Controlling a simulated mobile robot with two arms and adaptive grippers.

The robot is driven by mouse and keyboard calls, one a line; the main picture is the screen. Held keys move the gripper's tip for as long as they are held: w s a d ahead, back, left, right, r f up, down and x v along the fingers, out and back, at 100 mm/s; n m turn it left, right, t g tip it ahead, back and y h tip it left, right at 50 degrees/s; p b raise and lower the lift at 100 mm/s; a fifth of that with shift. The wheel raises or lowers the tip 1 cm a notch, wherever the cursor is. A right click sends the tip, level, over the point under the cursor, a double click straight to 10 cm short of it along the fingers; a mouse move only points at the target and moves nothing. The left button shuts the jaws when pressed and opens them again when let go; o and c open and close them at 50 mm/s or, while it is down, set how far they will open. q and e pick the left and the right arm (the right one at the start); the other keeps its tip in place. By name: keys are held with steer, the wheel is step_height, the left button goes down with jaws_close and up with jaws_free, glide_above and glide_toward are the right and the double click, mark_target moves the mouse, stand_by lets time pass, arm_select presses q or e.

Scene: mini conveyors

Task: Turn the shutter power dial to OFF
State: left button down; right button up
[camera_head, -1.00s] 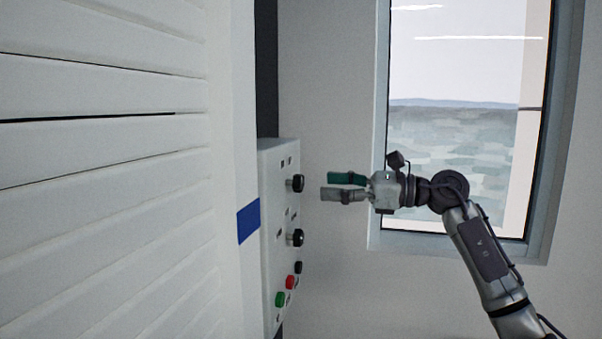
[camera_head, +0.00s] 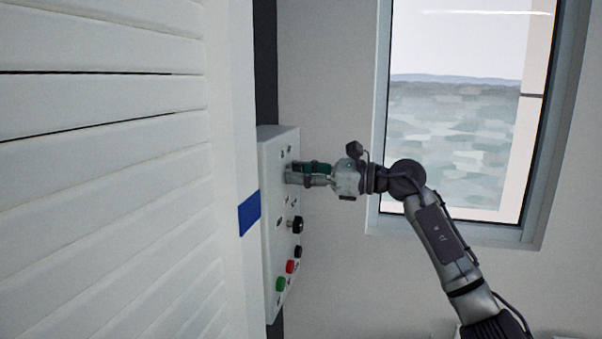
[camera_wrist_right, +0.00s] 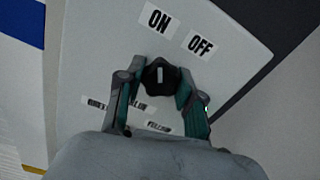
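The shutter power dial (camera_wrist_right: 152,82) is a black knob with a white mark, below the ON label (camera_wrist_right: 155,17) and the OFF label (camera_wrist_right: 201,43) in the right wrist view. Its white mark points up toward ON. My right gripper (camera_wrist_right: 160,80) has one finger on each side of the dial, and both appear to touch it. In the head view my right gripper (camera_head: 290,174) is at the upper part of the control panel (camera_head: 270,225) and hides that dial. My left gripper is not in view.
A second black dial (camera_head: 297,225) is lower on the panel, above a small black knob (camera_head: 298,251), a red button (camera_head: 290,266) and a green button (camera_head: 281,284). The white slatted shutter (camera_head: 110,200) fills the left. A window (camera_head: 455,140) is at the right.

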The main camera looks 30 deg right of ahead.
steer(key=c, duration=0.4)
steer(key=shift+m, duration=0.4)
steer(key=m, duration=0.2)
steer(key=shift+r+m+p, duration=0.1)
steer(key=shift+m+p, duration=0.3)
steer(key=m, duration=0.2)
steer(key=shift+m+p, duration=0.4)
steer(key=m+p, duration=0.2)
steer(key=m, duration=0.3)
steer(key=shift+m, duration=0.3)
steer(key=shift+p, duration=0.3)
steer(key=o, duration=1.1)
